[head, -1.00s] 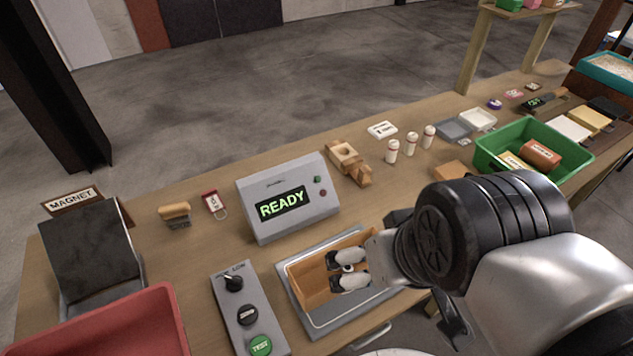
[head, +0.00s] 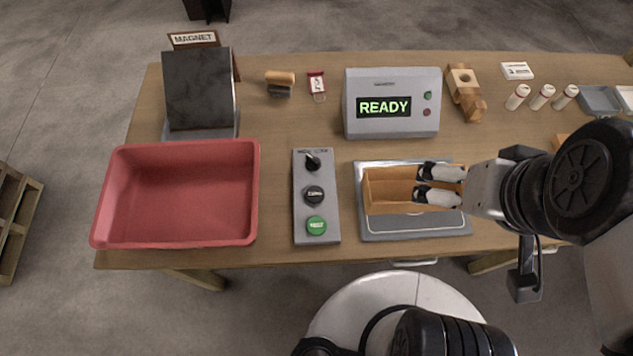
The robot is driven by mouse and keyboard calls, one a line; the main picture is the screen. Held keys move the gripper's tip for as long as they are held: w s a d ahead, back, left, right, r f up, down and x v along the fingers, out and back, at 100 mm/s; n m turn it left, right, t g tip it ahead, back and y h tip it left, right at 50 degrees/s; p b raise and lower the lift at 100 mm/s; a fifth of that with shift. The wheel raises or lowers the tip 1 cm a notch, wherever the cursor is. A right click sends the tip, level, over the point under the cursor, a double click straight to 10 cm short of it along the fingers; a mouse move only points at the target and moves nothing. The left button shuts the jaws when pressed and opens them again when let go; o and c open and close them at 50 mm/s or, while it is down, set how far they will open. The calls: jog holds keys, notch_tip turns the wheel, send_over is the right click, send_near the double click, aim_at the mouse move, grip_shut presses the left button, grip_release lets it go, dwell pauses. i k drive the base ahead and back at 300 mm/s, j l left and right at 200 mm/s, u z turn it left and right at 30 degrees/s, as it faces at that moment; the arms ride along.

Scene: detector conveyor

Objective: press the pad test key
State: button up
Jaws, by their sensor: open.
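The grey key panel (head: 301,233) lies on the table in the head view. It carries a black pointer knob (head: 312,162) at its far end, a black round key (head: 313,195) in the middle and a green round key (head: 316,225) nearest the front. The key labels are too small to read surely. My gripper (head: 421,182) is open, its two pale fingers pointing left over the orange-brown box (head: 383,207), to the right of the panel and apart from it. The box sits on a grey pad (head: 390,230). The detector unit (head: 389,129) behind shows READY in green.
A red bin (head: 187,242) stands left of the panel. A dark slanted plate (head: 199,88) with a MAGNET sign (head: 194,39) is behind it. A brush (head: 279,83), a red tag (head: 317,84), a wooden piece (head: 465,92) and white bottles (head: 541,97) lie farther back.

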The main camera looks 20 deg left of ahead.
aim_at(316, 226)
jog(key=j+u, duration=0.1)
jog(key=u, duration=1)
